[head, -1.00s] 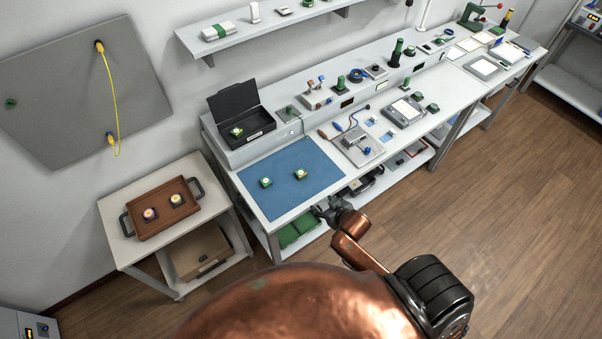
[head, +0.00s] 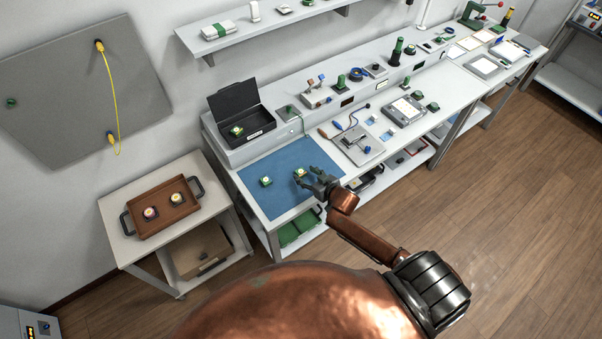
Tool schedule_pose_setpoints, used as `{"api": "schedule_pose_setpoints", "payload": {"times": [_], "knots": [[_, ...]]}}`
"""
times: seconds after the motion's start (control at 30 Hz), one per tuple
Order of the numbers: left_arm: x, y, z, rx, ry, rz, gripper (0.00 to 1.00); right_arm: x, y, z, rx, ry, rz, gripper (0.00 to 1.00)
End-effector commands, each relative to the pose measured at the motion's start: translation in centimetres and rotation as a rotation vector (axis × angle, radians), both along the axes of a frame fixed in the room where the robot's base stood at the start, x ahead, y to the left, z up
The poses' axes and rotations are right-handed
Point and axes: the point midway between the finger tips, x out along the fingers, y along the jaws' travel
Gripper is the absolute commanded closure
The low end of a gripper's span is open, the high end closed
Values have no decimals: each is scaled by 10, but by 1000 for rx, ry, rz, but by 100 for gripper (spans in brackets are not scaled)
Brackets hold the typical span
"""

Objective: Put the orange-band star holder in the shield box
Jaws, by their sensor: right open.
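The shield box (head: 262,138) is black, with its lid up, at the left end of the bench's raised shelf. A small green star holder (head: 236,131) sits inside it. On the blue mat (head: 285,197) stand two small holders, a green one (head: 265,181) on the left and a yellowish one (head: 299,172) on the right. The brown tray holds a holder with an orange-pink top (head: 150,213) and a yellowish one (head: 177,198). Which has the orange band is too small to tell. My right gripper (head: 309,178) is open, close beside the mat's right holder; contact is unclear. My left gripper is out of view.
The brown tray (head: 164,228) with black handles stands on a side table left of the bench. Tools and a metal fixture (head: 359,149) lie right of the mat. A wall shelf (head: 270,30) hangs above. The mat's front part is clear.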

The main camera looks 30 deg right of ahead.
Motion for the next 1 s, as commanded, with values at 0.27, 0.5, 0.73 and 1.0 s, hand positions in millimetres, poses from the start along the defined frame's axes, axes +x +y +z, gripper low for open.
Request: {"api": "schedule_pose_setpoints", "payload": {"times": [0.27,0.5,0.73,1.0], "knots": [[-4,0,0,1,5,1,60,24,3,-15,0,0,1,51],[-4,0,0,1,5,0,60,24,3,-15,0,0,1,53],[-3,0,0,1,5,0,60,24,3,-15,0,0,1,69],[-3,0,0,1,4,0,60,23,3,-15,0,0,1,87]]}}
